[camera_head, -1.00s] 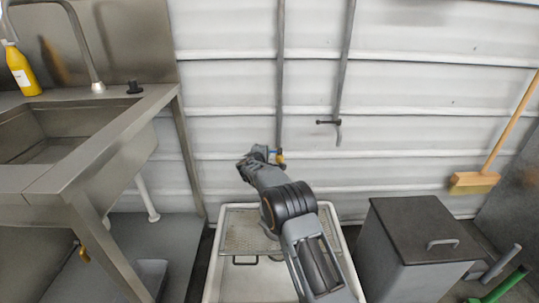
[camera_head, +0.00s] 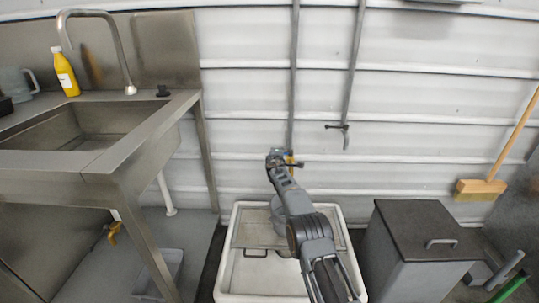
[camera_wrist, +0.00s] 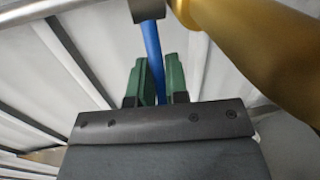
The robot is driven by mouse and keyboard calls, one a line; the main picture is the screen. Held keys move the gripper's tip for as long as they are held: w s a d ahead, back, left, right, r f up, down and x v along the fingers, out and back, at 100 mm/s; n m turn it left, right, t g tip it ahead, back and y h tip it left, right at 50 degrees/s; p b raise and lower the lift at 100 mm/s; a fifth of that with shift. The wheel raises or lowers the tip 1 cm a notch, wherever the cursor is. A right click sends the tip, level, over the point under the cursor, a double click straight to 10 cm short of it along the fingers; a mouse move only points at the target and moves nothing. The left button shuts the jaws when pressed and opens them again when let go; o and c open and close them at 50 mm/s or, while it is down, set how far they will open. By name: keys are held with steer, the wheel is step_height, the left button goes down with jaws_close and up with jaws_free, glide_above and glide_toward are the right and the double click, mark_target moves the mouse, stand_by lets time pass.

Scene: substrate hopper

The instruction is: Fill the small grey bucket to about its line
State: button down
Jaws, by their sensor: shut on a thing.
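In the wrist view the two green fingers of my gripper (camera_wrist: 160,82) are shut on a narrow blue lever (camera_wrist: 153,50). A thick brass pipe (camera_wrist: 260,45) passes close on the right. In the head view my gripper (camera_head: 284,158) is at the white wall beside the left vertical pipe, where a small yellow-brass fitting (camera_head: 291,160) shows. What looks like the small grey bucket (camera_head: 278,209) stands below, on the grating of the white basin, partly hidden by my arm. Its line and contents cannot be made out.
The white basin (camera_head: 223,268) lies under my arm. A steel sink (camera_head: 100,160) stands left, with a yellow bottle (camera_head: 66,75) and a grey jug (camera_head: 15,82). A dark-lidded grey bin (camera_head: 405,262) stands right. A broom (camera_head: 482,188) leans at the far right.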

steer(key=shift+s+d, duration=0.15)
steer(key=shift+d, duration=0.05)
steer(key=c, duration=1.4)
jaws_free()
steer(key=shift+o, duration=1.3)
steer(key=shift+a, duration=0.15)
steer(key=shift+s, duration=0.15)
steer(key=shift+s+b, duration=0.1)
steer(key=shift+b, duration=0.35)
